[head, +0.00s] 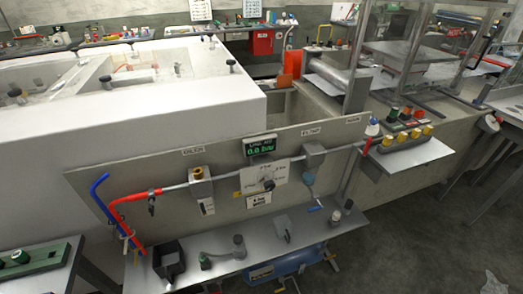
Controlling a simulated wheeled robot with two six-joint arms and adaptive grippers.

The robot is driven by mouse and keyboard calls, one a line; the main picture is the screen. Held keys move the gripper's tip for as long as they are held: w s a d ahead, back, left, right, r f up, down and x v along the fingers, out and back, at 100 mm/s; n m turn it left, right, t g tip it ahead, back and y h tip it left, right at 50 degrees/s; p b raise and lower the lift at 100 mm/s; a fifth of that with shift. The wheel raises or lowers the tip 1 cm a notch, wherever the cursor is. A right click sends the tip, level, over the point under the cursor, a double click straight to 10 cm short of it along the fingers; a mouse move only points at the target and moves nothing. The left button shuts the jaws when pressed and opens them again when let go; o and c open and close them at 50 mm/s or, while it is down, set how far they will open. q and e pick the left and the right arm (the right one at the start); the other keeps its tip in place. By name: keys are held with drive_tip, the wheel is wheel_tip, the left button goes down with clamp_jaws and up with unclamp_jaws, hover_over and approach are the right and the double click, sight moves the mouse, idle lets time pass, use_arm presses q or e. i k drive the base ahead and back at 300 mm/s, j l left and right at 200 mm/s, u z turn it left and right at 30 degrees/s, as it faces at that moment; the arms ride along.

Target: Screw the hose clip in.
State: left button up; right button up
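Neither of my grippers is in view. A grey pipe line runs across the upright panel (225,212). A red hose (130,197) meets its left end and bends down to the shelf, and a blue hose (103,195) hangs beside it. A small dark fitting (152,194) sits around the line near the red hose's end. It may be the hose clip, but it is too small to tell, and I cannot see its screw. A green-lit display (261,147) above the line appears to read 0.0.
A metal shelf (215,267) below the panel holds a black open box (169,260) and several small parts. A side shelf (408,157) at the right carries yellow-topped items. A large white block (170,130) stands behind. Grey floor is open at lower right.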

sight(151, 208)
drive_tip(key=u, duration=1.2)
